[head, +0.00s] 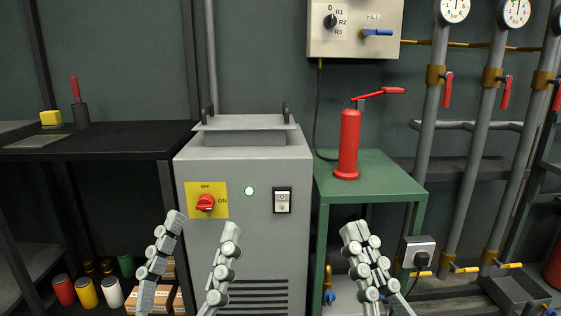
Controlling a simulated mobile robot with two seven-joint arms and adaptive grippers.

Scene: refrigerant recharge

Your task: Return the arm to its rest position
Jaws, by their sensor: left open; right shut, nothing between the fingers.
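My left gripper (202,224) is in the lower middle left of the head view, in front of the grey machine (250,163). Its two fingers point up and stand wide apart with nothing between them. My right gripper (358,232) is to the right, in front of the green table (372,186). Its fingers are together and hold nothing. Both grippers are apart from the things behind them as far as I can tell. The rest of both arms is mostly outside the view.
The grey machine has a red knob (205,203) and a rocker switch (282,200). A red hand pump (348,145) stands on the green table. A wall panel (355,28) hangs above it. Pipes with red valve levers (448,90) stand right. A black table (105,139) is left.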

